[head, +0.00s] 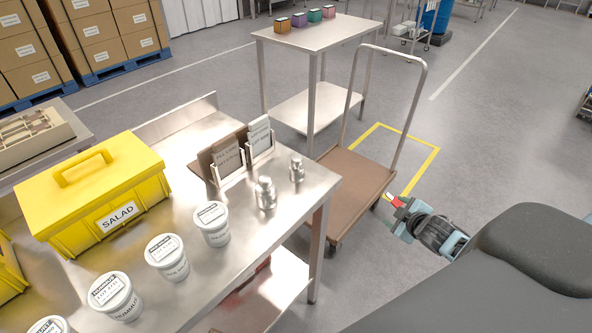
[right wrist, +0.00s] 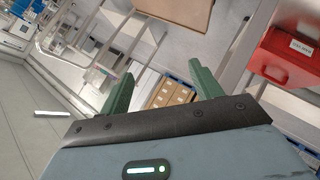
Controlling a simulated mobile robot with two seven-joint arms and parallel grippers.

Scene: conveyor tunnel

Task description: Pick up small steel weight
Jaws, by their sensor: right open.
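The small steel weight (head: 297,171) stands upright near the right end of the steel table (head: 316,188). A larger steel weight (head: 265,194) stands just left of it and nearer to me. My right gripper (head: 394,202) is off to the right of the table, beside the brown cart, and well apart from both weights. In the right wrist view its two green fingers (right wrist: 162,82) are spread with nothing between them. Neither weight can be made out in the right wrist view. My left gripper is out of sight.
White labelled tubs (head: 212,224) line the table's front, with a yellow SALAD box (head: 99,194) at left. A card holder (head: 226,178) stands behind the weights. The brown cart (head: 352,203) with its tall handle is beyond the table's right end. A red box (right wrist: 285,60) shows in the wrist view.

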